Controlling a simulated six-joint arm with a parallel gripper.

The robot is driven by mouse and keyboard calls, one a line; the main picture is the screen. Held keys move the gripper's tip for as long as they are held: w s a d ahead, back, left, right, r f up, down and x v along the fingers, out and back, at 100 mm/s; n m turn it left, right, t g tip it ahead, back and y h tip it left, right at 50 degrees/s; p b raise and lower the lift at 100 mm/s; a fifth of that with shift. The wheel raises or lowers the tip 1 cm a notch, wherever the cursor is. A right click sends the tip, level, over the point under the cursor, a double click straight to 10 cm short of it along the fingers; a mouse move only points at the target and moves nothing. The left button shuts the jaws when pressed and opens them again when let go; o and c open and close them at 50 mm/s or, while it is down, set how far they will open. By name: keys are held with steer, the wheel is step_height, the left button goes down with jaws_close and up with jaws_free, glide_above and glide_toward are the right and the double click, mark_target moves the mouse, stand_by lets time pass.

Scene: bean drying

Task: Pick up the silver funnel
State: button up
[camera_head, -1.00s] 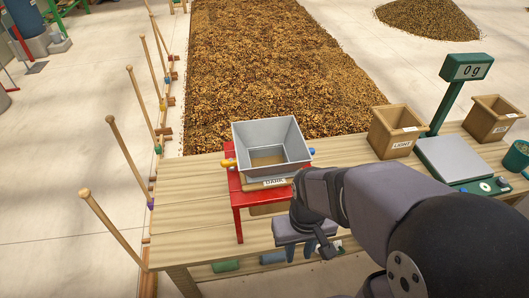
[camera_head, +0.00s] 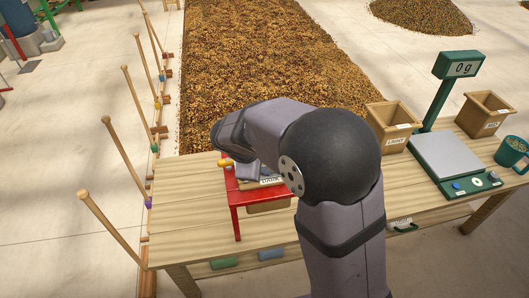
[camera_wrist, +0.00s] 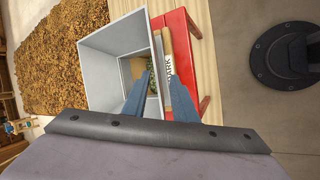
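The silver funnel (camera_wrist: 100,78) is a square, open-topped grey hopper in the wrist view. It sits over a wooden box labelled DARK (camera_wrist: 169,66) at the red stand (camera_wrist: 189,52). My gripper (camera_wrist: 161,82) is open, its two fingers apart. The left finger overlaps the funnel's opening and the right finger lies beyond its right wall, so they appear to straddle that wall. I cannot tell whether they touch it. In the head view my arm hides most of the funnel and the gripper, above the red stand (camera_head: 236,208).
The wooden table (camera_head: 190,215) is clear left of the stand. Beans (camera_head: 250,60) cover the floor behind.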

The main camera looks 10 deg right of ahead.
steer(key=shift+w+d+f+n+p, duration=0.6)
steer(key=shift+w+d+f, duration=0.1)
steer(key=shift+f, duration=0.6)
steer(key=shift+w+d+f+n+p, duration=0.5)
steer(key=shift+w+d+f+n, duration=0.15)
steer(key=shift+f, duration=0.6)
steer(key=shift+w+d+f+n+p, duration=0.55)
steer(key=shift+w+d+f, duration=0.2)
steer(key=shift+f, duration=0.55)
steer(key=shift+r, duration=0.1)
jaws_close()
